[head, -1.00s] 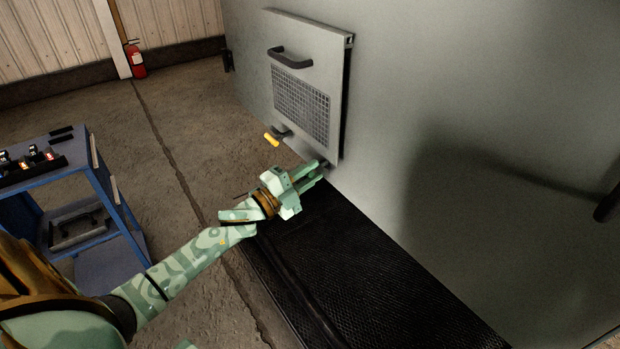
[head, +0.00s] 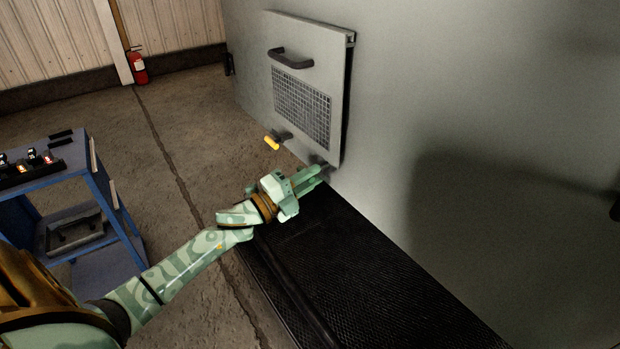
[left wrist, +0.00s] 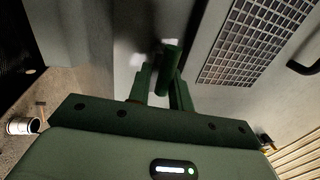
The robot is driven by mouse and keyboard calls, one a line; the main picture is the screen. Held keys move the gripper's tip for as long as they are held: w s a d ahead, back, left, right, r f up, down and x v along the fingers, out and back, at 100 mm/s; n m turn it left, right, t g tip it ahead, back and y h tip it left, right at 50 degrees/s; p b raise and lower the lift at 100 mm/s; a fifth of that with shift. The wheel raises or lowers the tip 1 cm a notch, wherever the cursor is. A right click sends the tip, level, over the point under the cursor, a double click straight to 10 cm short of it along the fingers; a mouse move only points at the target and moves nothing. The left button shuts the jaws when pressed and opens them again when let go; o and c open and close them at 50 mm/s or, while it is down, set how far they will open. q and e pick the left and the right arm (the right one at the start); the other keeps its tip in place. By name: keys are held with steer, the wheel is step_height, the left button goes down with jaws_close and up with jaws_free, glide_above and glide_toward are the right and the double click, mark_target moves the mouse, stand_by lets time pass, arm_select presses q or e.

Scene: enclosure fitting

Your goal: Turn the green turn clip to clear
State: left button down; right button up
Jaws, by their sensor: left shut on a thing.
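The green turn clip (left wrist: 170,62) shows in the left wrist view as a dark green bar between my left gripper's fingers, at the panel's lower corner. In the head view my left gripper (head: 318,172) covers it. The left gripper (left wrist: 163,88) is shut on the clip. The vent panel (head: 312,48) stands upright against the grey enclosure wall, with a mesh and a dark handle (head: 290,62). The angle of the clip against the panel edge is hard to tell. My right gripper is not in view.
A yellow turn clip (head: 272,142) sits at the panel's lower left. A black ribbed mat (head: 370,290) lies along the enclosure's foot. A blue cart (head: 95,175) with small parts stands at the left. A fire extinguisher (head: 138,66) stands at the far wall. Floor between is clear.

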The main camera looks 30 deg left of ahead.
arm_select(q)
steer(key=c, duration=1.5)
jaws_free()
steer(key=shift+a+r, duration=0.1)
steer(key=shift+r, duration=0.4)
steer(key=shift+f, duration=0.15)
steer(key=shift+f, duration=0.15)
steer(key=shift+s, duration=0.1)
steer(key=shift+s+f, duration=0.1)
steer(key=shift+s, duration=0.1)
steer(key=b+v, duration=0.1)
steer(key=v, duration=1.4)
steer(key=shift+s+a, duration=0.2)
steer(key=shift+s, duration=0.15)
steer(key=shift+f, duration=0.1)
